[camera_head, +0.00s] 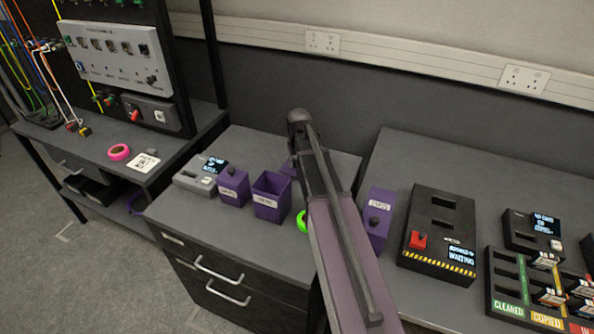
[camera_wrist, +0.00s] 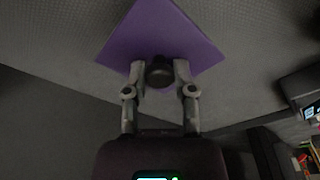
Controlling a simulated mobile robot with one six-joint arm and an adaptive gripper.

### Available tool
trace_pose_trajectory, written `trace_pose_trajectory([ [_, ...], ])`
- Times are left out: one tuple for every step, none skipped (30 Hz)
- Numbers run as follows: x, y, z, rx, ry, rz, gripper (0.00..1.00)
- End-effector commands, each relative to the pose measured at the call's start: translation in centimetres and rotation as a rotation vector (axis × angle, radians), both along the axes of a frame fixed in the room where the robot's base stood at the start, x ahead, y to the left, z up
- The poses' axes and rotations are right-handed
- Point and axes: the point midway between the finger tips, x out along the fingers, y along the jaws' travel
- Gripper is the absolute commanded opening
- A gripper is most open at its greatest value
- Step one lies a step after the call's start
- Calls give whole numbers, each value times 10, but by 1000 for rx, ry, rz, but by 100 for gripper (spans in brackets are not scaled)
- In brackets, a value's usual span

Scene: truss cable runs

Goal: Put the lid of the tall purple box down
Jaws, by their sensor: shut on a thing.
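A square purple lid (camera_wrist: 160,32) with a round black knob (camera_wrist: 159,72) shows in the wrist view. My gripper (camera_wrist: 160,80) is shut on the knob, with one finger on each side. The lid is over a dark grey surface; I cannot tell the gap beneath it. In the head view an open purple box (camera_head: 270,198) with a white label stands on the desk, and no lid shows on it. My arm hides my gripper there. A bit of purple (camera_head: 289,168) shows beside the arm; I cannot tell whether it is the lid.
A lower purple box (camera_head: 233,188) with a dark knob and a grey device (camera_head: 196,180) stand left of the open box. A green ring (camera_head: 302,221) is partly behind my arm. Right of it are another purple item (camera_head: 378,218) and a black device (camera_head: 440,235). The desk front is clear.

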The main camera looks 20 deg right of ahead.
Motion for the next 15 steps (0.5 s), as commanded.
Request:
trace_pose_trajectory([
  [0,0,0,0,0,0,0],
  [0,0,0,0,0,0,0],
  [0,0,-1,0,0,0,0],
  [0,0,-2,0,0,0,0],
  [0,0,-3,0,0,0,0],
  [0,0,-5,0,0,0,0],
  [0,0,-7,0,0,0,0],
  [0,0,-9,0,0,0,0],
  [0,0,-12,0,0,-1,0],
  [0,0,-14,0,0,-1,0],
  [0,-1,-17,0,0,-1,0],
  [0,-1,-20,0,0,-1,0],
  [0,-1,-23,0,0,-1,0],
  [0,-1,-25,0,0,-1,0],
  [0,-1,-29,0,0,-1,0],
])
